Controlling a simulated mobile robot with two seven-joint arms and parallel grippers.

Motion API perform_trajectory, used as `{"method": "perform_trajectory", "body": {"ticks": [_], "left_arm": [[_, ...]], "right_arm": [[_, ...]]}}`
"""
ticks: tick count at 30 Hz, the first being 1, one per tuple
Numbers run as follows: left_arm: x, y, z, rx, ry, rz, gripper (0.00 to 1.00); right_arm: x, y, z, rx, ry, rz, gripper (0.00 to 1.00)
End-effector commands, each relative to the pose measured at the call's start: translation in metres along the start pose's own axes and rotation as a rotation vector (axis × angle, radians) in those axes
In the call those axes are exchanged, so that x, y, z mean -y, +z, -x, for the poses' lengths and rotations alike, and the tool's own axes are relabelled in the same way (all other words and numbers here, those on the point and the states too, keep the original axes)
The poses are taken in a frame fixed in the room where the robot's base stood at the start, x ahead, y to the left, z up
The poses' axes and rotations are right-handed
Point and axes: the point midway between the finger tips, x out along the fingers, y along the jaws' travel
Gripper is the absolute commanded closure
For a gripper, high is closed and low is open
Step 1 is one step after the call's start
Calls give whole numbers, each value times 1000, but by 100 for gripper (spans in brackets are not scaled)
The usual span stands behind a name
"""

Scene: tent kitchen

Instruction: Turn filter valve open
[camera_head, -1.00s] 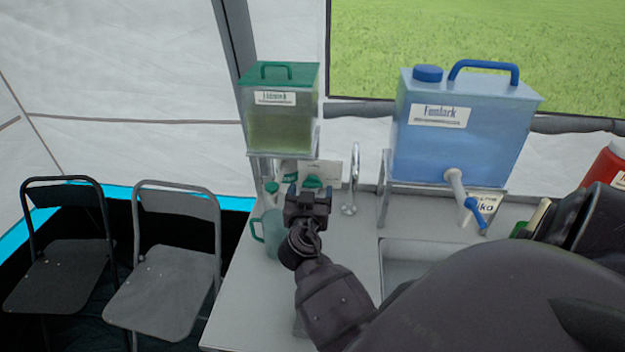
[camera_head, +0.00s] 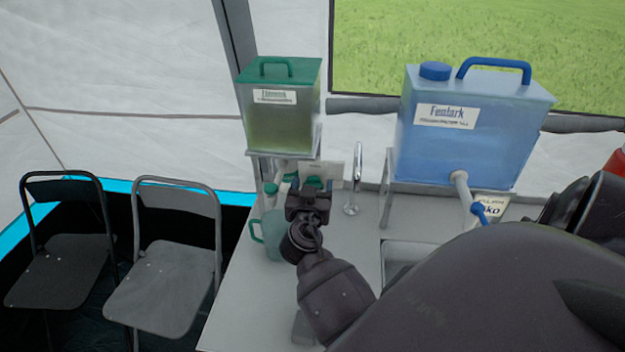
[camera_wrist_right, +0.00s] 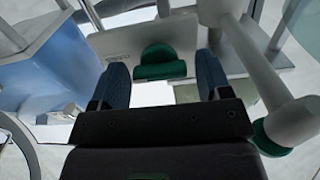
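The filter is a green-lidded tank (camera_head: 284,115) of greenish liquid on a stand at the back of the counter. Its green valve handle (camera_head: 313,183) shows just behind my right gripper (camera_head: 308,194), partly hidden by it. In the right wrist view a green handle (camera_wrist_right: 160,66) lies ahead, between the lines of the two fingers of my right gripper (camera_wrist_right: 161,82). The fingers are apart and nothing is clearly held; I cannot tell whether they touch the handle. My left gripper is not in view.
A blue water container (camera_head: 465,125) with a spout stands right of the filter. A green jug (camera_head: 271,236) stands close left of my right gripper. A metal tap (camera_head: 354,185) rises to its right, near the sink (camera_head: 405,252). Two folding chairs (camera_head: 165,265) stand left.

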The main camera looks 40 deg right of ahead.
Motion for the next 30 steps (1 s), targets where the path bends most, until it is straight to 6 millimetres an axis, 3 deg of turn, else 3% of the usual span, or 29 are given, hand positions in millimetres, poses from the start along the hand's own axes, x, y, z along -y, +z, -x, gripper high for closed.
{"method": "perform_trajectory", "body": {"ticks": [1, 8, 20, 30], "left_arm": [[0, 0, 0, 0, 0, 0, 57], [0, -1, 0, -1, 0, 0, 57], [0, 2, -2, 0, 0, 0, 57], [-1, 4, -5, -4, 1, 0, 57]], "right_arm": [[0, 0, 0, 0, 0, 0, 37], [0, 0, 0, 0, 0, 0, 71], [0, 0, 0, -1, 1, 82, 70], [1, 0, 0, -1, 1, 354, 70]]}}
